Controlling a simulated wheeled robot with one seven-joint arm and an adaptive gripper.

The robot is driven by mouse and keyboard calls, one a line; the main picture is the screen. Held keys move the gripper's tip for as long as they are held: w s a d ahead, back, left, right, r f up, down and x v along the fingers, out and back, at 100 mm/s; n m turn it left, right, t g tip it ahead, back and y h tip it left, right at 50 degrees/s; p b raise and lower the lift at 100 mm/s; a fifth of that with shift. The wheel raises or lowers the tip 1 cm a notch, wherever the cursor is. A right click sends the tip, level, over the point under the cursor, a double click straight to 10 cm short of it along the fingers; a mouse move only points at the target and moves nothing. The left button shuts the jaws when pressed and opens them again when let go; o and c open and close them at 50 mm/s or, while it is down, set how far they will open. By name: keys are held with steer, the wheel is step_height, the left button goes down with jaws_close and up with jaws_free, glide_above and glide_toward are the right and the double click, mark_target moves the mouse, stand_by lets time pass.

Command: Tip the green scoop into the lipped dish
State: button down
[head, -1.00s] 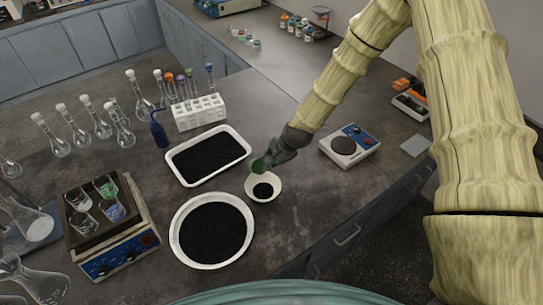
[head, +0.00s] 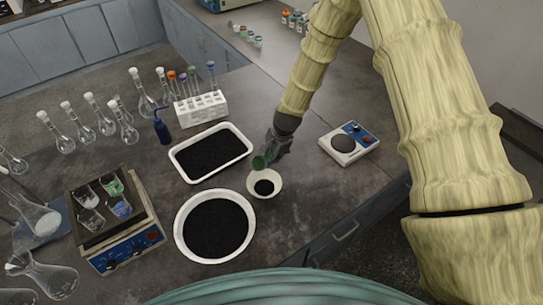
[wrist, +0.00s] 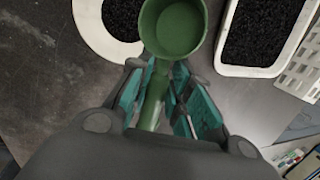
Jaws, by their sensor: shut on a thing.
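My gripper (head: 274,151) is shut on the handle of the green scoop (head: 260,162). The scoop is held above the far rim of a small white dish (head: 277,192), which has a dark heap in its middle. In the wrist view, the scoop's round cup (wrist: 172,27) shows bare green inside, with no black grains visible. The gripper's teal-padded fingers (wrist: 160,95) close around the handle. The small dish seems to be the one at the upper left of the wrist view (wrist: 88,22), partly hidden by the cup. I cannot make out a lip on it.
A large round white pan (head: 179,232) of black grains stands left of the small dish. A rectangular white tray (head: 181,167) of black grains lies behind. A blue-panelled scale (head: 349,143) is to the right. Flasks and a tube rack (head: 202,107) stand farther left.

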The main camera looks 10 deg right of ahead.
steer(key=shift+w+a+r+g+h, duration=0.1)
steer(key=shift+g+h, duration=0.15)
steer(key=shift+g, duration=0.6)
steer(key=shift+w+g+h, duration=0.1)
steer(key=shift+g+h, duration=0.15)
steer(key=shift+g, duration=0.6)
steer(key=shift+g+h, duration=0.3)
steer(key=shift+g, duration=0.6)
steer(key=shift+r+g+h+b, duration=0.3)
steer(key=shift+g+b, duration=0.2)
steer(key=shift+g, duration=0.3)
steer(key=shift+s+f, duration=0.1)
